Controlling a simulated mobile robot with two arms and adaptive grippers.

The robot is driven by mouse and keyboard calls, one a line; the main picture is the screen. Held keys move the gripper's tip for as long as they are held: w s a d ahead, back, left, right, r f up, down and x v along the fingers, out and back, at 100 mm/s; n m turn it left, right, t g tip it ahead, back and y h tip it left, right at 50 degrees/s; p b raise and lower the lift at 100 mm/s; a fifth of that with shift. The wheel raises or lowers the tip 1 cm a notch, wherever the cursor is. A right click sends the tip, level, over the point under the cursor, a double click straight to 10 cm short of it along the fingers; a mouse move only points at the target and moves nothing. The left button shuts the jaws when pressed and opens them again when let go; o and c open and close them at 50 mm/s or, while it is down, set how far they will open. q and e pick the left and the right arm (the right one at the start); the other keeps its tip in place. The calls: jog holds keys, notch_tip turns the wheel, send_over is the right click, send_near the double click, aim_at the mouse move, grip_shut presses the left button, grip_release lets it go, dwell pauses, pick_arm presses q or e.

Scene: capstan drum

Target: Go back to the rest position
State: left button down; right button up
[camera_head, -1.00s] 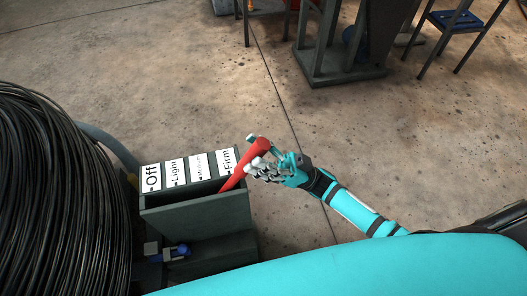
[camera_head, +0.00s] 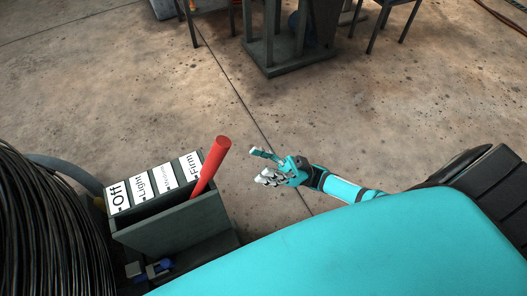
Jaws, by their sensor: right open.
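My right gripper (camera_head: 262,166) is open and empty, over the floor to the right of the red lever (camera_head: 213,165). A clear gap shows between them. The red lever stands tilted out of the grey lever box (camera_head: 165,230), at the end by the label "Firm" (camera_head: 190,164). The labels "Off" (camera_head: 117,195) and "Light" (camera_head: 139,184) and a third one lie in a row on the box top. My left gripper is not in view.
A drum wound with dark cable (camera_head: 45,235) fills the left edge. A dark metal stand (camera_head: 290,45) and chair-like frames stand at the top. The concrete floor (camera_head: 370,130) between is clear. A blue fitting (camera_head: 158,267) sits low on the box.

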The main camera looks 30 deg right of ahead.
dwell(0.3)
jog(key=w+d+f+m+t+h+p, duration=0.1)
jog(key=w+f+m+t+h, duration=0.3)
jog(key=f+h, duration=0.35)
jog(key=w+d+f+m+t+h+p, duration=0.1)
jog(key=w+f+m+t+h, duration=0.1)
jog(key=f+m+t+h, duration=0.35)
jog(key=s+d+f+m+g+h+p, duration=0.1)
jog(key=s+f+g+h, duration=0.1)
jog(key=f+h, duration=0.35)
jog(key=s+d+f+m+g+h, duration=0.1)
jog(key=s+f+g+h, duration=0.1)
jog(key=f, duration=0.7)
jog(key=s+d+f+g+h+p, duration=0.15)
jog(key=s+f+g+h, duration=0.4)
jog(key=s+f, duration=0.8)
jog(key=s+f+g, duration=0.2)
jog(key=s+g, duration=0.4)
jog(key=s, duration=1.1)
jog(key=shift+s+f+n+g+y, duration=0.2)
jog(key=shift+f+n+g+y, duration=0.2)
jog(key=shift+n, duration=0.05)
